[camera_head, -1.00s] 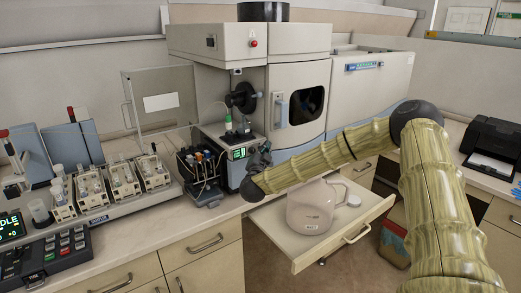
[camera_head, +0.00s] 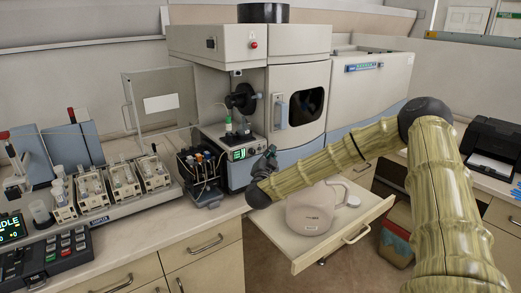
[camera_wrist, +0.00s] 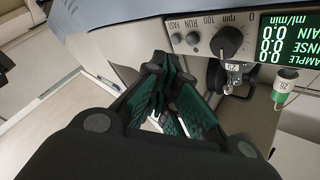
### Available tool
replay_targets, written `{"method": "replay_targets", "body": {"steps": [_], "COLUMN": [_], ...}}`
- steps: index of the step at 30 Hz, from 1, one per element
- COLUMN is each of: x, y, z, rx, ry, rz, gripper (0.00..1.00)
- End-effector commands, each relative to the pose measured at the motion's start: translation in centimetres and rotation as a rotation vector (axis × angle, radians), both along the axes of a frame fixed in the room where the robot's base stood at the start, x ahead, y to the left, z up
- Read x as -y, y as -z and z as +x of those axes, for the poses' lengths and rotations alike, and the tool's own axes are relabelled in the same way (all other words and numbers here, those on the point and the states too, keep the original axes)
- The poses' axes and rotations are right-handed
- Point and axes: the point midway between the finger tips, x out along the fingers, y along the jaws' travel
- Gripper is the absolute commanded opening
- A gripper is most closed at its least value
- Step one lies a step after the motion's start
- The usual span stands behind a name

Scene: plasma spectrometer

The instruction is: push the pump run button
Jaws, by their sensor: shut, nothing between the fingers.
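The pump's control panel is upside down in the wrist view. The run button (camera_wrist: 193,38) is a small round grey button by the "RUN" label. A similar fast button (camera_wrist: 176,38) sits to its left. In the head view, my gripper (camera_head: 268,158) is just right of the pump display (camera_head: 239,153); the buttons are too small to make out there.
An open drawer (camera_head: 345,236) with a pale jug (camera_head: 312,210) lies beneath my forearm. A small bottle rack (camera_head: 200,170) stands left of the pump. The spectrometer (camera_head: 297,90) rises behind my gripper.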

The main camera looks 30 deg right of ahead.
Motion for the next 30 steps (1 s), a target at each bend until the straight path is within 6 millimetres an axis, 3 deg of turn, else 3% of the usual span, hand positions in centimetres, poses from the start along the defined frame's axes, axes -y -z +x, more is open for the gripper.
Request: {"method": "replay_targets", "body": {"steps": [15, 30], "x": [0.3, 0.3], "y": [0.0, 0.0], "z": [-3.6, -3.9], "rx": [-0.001, -0.001], "ry": [-0.001, 0.000], "rz": [-0.001, -0.001], "gripper": [0.00, 0.00]}}
